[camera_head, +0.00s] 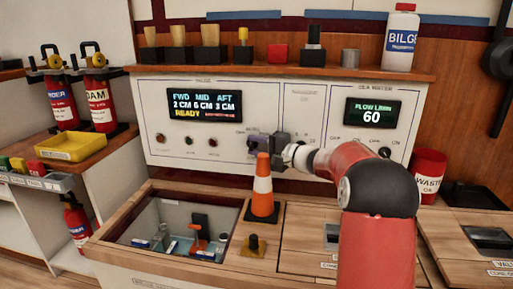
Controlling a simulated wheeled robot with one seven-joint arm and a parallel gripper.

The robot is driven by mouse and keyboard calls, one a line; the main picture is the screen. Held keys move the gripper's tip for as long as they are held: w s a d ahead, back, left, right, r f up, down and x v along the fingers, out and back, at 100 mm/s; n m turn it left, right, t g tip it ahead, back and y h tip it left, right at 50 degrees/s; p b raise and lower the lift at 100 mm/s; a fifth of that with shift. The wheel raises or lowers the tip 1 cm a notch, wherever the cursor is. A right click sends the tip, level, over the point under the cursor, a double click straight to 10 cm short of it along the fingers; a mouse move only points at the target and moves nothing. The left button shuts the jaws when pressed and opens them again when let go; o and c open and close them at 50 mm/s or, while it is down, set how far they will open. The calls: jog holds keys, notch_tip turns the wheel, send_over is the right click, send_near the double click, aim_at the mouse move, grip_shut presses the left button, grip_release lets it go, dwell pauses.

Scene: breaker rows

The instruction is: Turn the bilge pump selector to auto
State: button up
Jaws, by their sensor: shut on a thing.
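The white bilge panel (210,165) stands upright behind the counter. Its display (205,107) reads FWD 2 CM, MID 6 CM, AFT 3 CM and READY, with small red text beside it. My gripper (258,143) is at the panel face, right of the row of small knobs, and shut on a selector knob there. The gripper hides most of that knob, so its pointer cannot be seen. The lettering around it is too small to read.
An orange and white cone (263,190) stands just below and in front of my gripper. A second display (372,113) reads FLOW 60. A white bottle (401,40) stands on the shelf above.

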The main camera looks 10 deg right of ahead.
dwell(0.4)
jog(key=o, duration=1)
jog(key=shift+c, duration=0.2)
